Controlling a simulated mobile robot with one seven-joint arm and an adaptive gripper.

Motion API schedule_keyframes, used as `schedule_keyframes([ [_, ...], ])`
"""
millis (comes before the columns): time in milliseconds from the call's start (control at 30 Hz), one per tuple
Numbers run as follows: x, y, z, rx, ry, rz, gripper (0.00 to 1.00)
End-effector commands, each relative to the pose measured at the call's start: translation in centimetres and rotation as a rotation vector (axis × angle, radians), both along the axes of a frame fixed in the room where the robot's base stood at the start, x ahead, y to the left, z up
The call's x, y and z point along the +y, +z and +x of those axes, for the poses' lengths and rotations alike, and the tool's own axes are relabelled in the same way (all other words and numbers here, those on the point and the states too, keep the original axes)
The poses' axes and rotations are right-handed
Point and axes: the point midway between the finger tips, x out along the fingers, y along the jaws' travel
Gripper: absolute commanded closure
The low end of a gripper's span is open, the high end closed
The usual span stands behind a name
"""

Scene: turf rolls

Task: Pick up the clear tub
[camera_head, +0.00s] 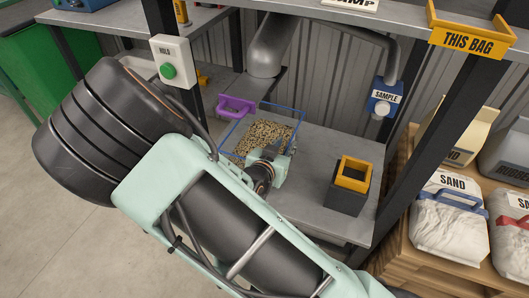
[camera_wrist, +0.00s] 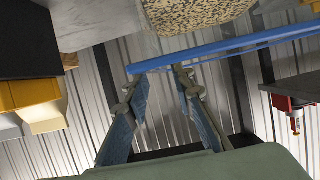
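The clear tub (camera_head: 272,104) stands on the grey shelf in the head view, with a blue rim and clear walls. Speckled, seed-like grain (camera_head: 262,137) lies in it. In the wrist view its blue rim (camera_wrist: 235,46) crosses just beyond my fingertips, and the grain (camera_wrist: 195,14) shows behind its clear wall. My gripper (camera_wrist: 160,70) is open, with a gap between its two fingers and nothing seen held. In the head view my gripper (camera_head: 272,158) is at the tub's near side, where my wrist hides part of the tub. I cannot tell whether the fingers touch the rim.
A grey spout (camera_head: 268,52) hangs behind the tub. A purple handle (camera_head: 236,107) is left of it. A dark box with a yellow top (camera_head: 353,174) stands to the right. Shelf posts flank the space. Sand bags (camera_head: 449,215) lie on a pallet at right.

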Motion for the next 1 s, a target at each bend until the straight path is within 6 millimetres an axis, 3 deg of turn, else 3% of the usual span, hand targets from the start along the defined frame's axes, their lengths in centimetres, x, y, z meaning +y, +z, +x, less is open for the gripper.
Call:
schedule_keyframes([
  [500,-1.8,-2.4,5.1,0.002,-0.001,-0.001,0.77],
  [767,-1.8,-2.4,5.4,0.002,-0.001,-0.001,0.77],
  [1000,-1.8,-2.4,5.4,0.002,0.0,0.0,1.0],
])
